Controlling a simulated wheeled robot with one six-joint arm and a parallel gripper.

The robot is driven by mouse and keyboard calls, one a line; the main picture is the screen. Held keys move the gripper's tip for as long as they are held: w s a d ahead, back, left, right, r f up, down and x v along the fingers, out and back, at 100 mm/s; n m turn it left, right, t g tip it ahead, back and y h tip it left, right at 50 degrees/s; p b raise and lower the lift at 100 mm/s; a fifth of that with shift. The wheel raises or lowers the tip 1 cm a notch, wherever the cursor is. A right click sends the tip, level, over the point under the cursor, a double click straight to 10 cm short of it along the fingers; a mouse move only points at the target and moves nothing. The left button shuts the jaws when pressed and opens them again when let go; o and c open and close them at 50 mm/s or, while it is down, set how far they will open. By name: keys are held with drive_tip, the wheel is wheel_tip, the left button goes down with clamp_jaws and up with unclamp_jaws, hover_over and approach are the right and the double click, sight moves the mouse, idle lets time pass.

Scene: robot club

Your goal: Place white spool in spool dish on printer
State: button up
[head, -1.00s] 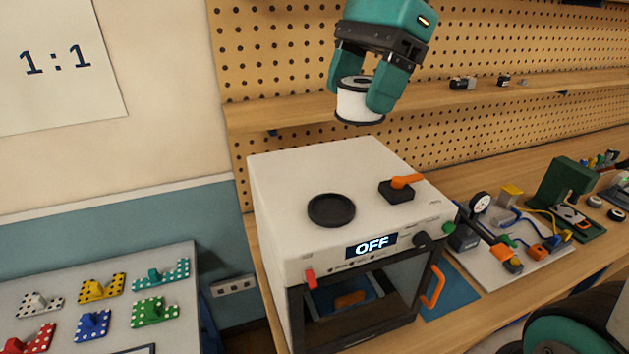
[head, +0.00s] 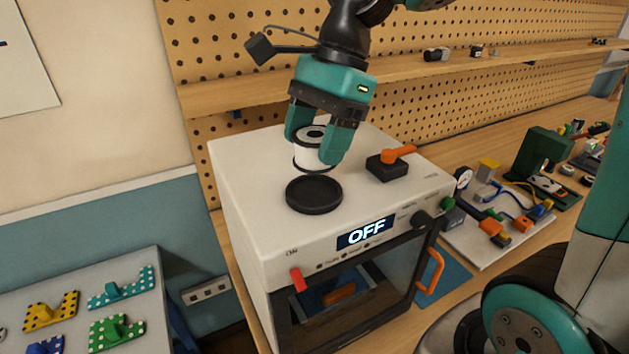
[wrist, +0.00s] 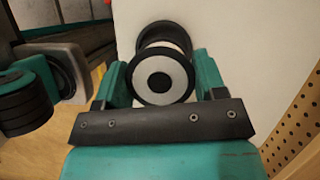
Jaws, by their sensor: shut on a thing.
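The white spool (head: 309,158), with black rims, is between the fingers of my gripper (head: 318,150), which is shut on it. It is held roughly upright above the printer top, just behind the spool dish in the head view. The spool dish (head: 314,195) is a round black dish on top of the white printer (head: 240,175). In the wrist view the spool (wrist: 161,78) shows end-on between the fingers. The black dish (wrist: 165,33) shows beyond it, partly hidden by the spool. The gap between spool and dish is hard to judge.
A black block with an orange lever (head: 388,164) stands on the printer top, right of the spool. A wooden shelf (head: 430,78) runs along the pegboard behind. The printer display reads OFF. Coloured dotted brackets (head: 118,332) lie on a grey table at left.

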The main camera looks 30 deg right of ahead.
sight(315, 194)
drive_tip(key=shift+f, duration=2.65)
drive_tip(key=o, duration=1)
drive_tip(key=shift+f, duration=0.15)
drive_tip(key=s+p+v, duration=0.1)
drive_tip(key=p+v, duration=0.1)
drive_tip(key=v, duration=1)
drive_tip(key=s+a+f+n, duration=0.4)
drive_tip(key=s+n, duration=0.2)
drive_tip(key=n, duration=0.5)
drive_tip(key=s+a+f+n, duration=0.4)
drive_tip(key=s+a+n, duration=0.1)
drive_tip(key=n, duration=0.7)
drive_tip(key=shift+s+t, duration=0.4)
drive_tip(key=shift+s, duration=0.25)
